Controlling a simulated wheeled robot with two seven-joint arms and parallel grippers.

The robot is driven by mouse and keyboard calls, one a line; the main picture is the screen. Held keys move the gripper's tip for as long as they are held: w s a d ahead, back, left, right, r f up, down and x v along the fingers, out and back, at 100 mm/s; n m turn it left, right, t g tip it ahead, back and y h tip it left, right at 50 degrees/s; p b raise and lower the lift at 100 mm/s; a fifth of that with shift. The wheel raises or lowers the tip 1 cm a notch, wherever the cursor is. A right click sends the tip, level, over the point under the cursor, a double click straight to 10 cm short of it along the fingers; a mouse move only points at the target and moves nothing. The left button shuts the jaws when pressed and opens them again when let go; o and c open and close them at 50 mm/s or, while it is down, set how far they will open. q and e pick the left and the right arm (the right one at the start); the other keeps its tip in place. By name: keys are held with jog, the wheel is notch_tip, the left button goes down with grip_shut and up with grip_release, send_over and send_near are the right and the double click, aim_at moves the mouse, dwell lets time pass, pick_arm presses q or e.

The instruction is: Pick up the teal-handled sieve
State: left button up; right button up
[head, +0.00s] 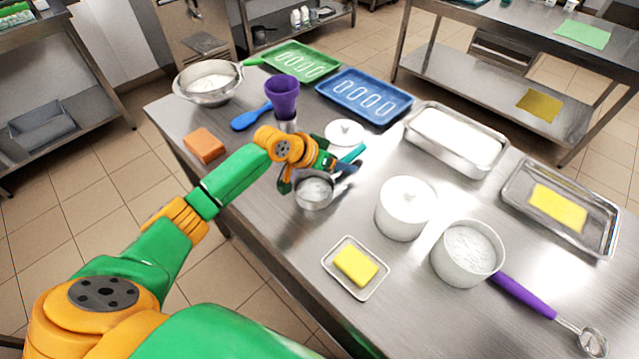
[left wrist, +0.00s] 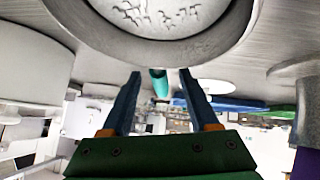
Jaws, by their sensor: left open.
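The teal-handled sieve (head: 314,194) sits on the steel table, a round metal bowl with white powder showing inside. Its teal handle (head: 352,154) points away to the upper right. My left gripper (head: 338,168) is low over the table at the handle side of the bowl, partly covering the sieve. In the left wrist view the two blue fingers (left wrist: 160,75) are apart, and the teal handle (left wrist: 160,84) appears between them. I cannot tell whether the handle is fully between the fingers in depth. The bowl (left wrist: 155,20) fills the top of that view. My right gripper is not in view.
A white lid (head: 344,132) lies just behind the handle, and a purple cup (head: 282,96) stands behind my gripper. A butter dish (head: 332,262) is in front. The blue tray (head: 390,88) is farther back.

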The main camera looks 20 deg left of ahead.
pick_arm(q)
jog(key=shift+s+a+r, duration=0.1)
jog(key=shift+s, duration=0.1)
jog(key=c, duration=0.7)
grip_shut()
